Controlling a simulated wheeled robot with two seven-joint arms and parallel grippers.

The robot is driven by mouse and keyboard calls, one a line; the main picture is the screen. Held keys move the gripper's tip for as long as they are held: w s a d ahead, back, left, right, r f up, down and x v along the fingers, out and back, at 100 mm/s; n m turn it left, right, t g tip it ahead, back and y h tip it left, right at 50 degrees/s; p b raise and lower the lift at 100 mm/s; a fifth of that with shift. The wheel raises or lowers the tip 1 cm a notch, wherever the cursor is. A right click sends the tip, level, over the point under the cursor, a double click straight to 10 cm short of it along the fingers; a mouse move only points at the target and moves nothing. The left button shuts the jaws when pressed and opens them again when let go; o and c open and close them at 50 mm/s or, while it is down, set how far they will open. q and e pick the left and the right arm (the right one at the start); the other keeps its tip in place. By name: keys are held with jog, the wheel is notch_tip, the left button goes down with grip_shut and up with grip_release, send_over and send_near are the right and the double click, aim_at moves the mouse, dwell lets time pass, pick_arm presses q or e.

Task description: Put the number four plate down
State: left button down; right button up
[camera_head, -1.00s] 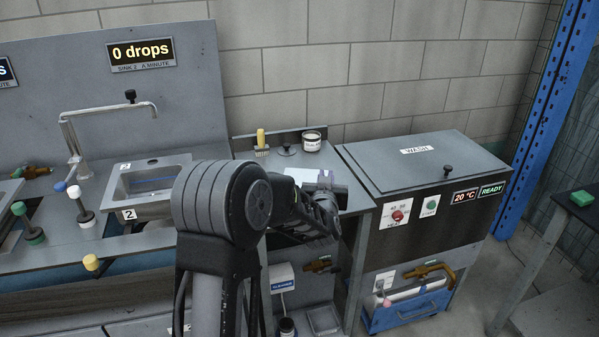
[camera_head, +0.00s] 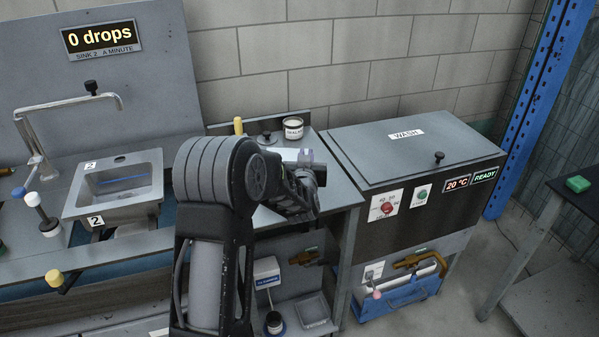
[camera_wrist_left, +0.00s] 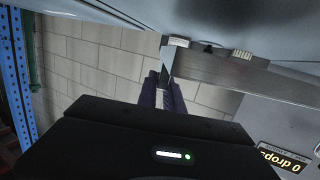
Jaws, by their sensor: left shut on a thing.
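My left gripper (camera_head: 310,170) hangs over the worktop (camera_head: 337,192) between the sink and the wash unit. My own arm hides much of it in the head view. In the left wrist view, its two dark fingers (camera_wrist_left: 163,93) are shut on a thin pale thing (camera_wrist_left: 160,99), seen nearly edge-on. It may be the number four plate, but no number can be read. A pale flat patch (camera_head: 289,154) shows behind the gripper; I cannot tell whether it is the held thing. My right gripper is in no view.
A labelled jar (camera_head: 293,128) and a dark knob (camera_head: 266,137) stand at the worktop's back. Sink 2 (camera_head: 112,208) is left. The wash unit (camera_head: 390,150), lid shut, is right.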

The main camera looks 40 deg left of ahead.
pick_arm(q)
jog(key=shift+f, duration=1.05)
jog(key=shift+f+p, duration=0.3)
jog(key=shift+f, duration=1.65)
jog(key=c, duration=1.5)
grip_release()
jog(key=b+v, duration=0.2)
jog(key=v, duration=1)
